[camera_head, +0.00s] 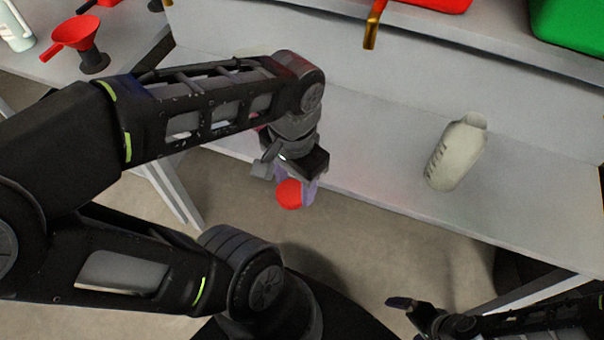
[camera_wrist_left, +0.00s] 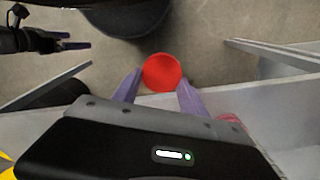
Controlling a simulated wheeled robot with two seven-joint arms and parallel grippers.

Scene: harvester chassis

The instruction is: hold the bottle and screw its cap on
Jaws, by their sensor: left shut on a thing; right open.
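A red round cap (camera_head: 289,194) is held between the purple fingers of my left gripper (camera_head: 293,188), in front of the bench edge and above the floor. The left wrist view also shows the cap (camera_wrist_left: 162,71) between both fingers. A whitish bottle (camera_head: 457,154) stands without a cap on the bench, well to the right of my left gripper and apart from it. My right gripper (camera_head: 420,314) is open at the lower right, below the bench's front edge. It touches nothing that I can see.
The pale bench (camera_head: 370,150) is clear between my left arm and the bottle. A raised shelf behind it carries a red bin (camera_head: 430,3) and a green bin (camera_head: 580,35). A red funnel (camera_head: 78,36) and a white bottle (camera_head: 15,28) stand at upper left.

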